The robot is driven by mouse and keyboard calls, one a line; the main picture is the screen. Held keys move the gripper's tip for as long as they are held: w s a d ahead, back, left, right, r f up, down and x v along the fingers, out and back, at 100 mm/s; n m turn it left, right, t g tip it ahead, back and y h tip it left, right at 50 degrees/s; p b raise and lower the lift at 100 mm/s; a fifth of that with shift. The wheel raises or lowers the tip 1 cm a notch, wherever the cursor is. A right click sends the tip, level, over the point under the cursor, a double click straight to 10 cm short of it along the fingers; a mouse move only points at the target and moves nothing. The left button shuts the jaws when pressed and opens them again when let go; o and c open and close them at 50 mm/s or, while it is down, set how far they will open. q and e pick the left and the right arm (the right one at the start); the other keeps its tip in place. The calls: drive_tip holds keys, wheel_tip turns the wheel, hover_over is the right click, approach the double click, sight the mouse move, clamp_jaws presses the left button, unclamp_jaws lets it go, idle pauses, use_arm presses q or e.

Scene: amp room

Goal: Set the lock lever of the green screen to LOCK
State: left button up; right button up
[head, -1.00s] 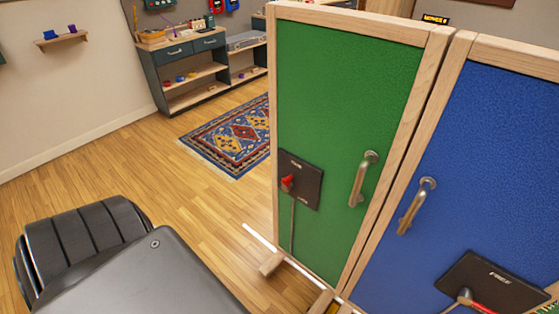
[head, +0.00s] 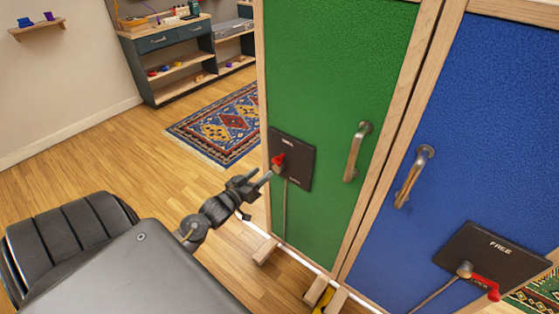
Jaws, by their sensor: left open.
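The green screen (head: 330,70) stands upright in a pale wood frame. A dark plate (head: 299,172) sits low on its left side, with lettering too small to read. The red lock lever (head: 278,160) is on this plate, with a thin rod running down below it. My left gripper (head: 263,180) is open, just below and left of the red lever. I cannot tell whether its fingers touch the lever. My right gripper is out of view.
A blue screen (head: 480,130) stands right beside the green one, with its own plate (head: 495,254) marked FREE and a red lever (head: 485,284). Metal handles stick out from both screens. Wooden feet (head: 316,290) rest on the floor. A patterned rug (head: 220,125) and a shelf unit (head: 172,62) are behind.

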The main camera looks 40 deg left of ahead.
sight(279, 157)
use_arm(q)
drive_tip(key=w+p, duration=0.1)
drive_tip(key=w, duration=0.9)
drive_tip(key=shift+w+a, duration=0.15)
drive_tip(key=shift+w, duration=0.25)
